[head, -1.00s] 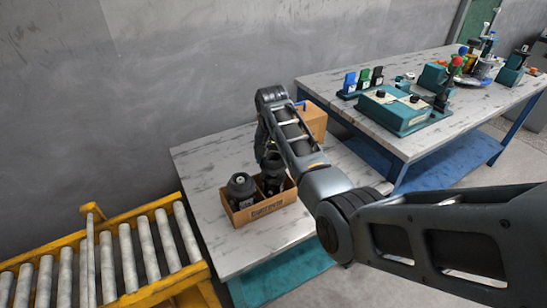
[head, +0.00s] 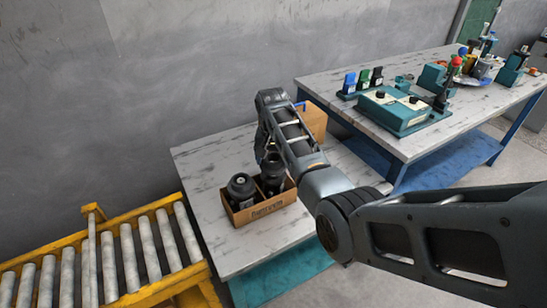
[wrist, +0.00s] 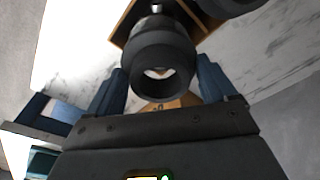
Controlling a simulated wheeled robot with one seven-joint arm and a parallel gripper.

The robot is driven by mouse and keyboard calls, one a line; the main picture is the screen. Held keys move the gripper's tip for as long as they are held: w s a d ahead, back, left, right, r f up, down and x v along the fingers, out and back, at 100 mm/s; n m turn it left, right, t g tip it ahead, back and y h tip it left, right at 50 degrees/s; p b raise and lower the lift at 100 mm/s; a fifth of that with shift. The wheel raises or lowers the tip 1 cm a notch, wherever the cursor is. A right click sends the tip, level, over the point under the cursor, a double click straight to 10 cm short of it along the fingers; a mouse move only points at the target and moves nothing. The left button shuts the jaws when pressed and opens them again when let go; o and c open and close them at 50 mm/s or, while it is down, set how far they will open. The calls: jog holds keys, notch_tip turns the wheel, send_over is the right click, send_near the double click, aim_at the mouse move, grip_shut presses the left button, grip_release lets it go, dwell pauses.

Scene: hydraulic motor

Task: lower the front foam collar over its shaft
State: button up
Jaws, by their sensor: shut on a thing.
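My gripper (wrist: 163,85) shows in the wrist view with its two blue fingers closed on a dark, ring-shaped foam collar (wrist: 162,52). Its round opening faces the camera, with a pale patch inside. A small silvery shaft tip (wrist: 156,8) shows just beyond the collar's upper edge; I cannot tell whether the collar is around it or apart from it. In the head view, a dark motor unit (head: 241,188) stands upright in the left half of a cardboard box (head: 262,209). Another dark upright shape (head: 272,172) is in the right half, below my wrist, which partly hides it.
The box stands on a pale marbled table (head: 205,165). A second carton (head: 314,121) stands behind my arm. A yellow roller conveyor (head: 130,258) is at the left. A workbench (head: 330,87) with teal fixtures (head: 392,110) is at the right. The table's left part is clear.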

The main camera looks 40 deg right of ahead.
jog(key=shift+f, duration=0.1)
dwell(0.3)
jog(key=shift+f+b, duration=1)
jog(key=shift+f, duration=0.7)
jog(key=o, duration=0.8)
jog(key=shift+r, duration=0.1)
notch_tip(320, 180, up, 5)
jog(key=p, duration=0.4)
jog(key=shift+p, duration=0.3)
jog(key=shift+r, duration=0.95)
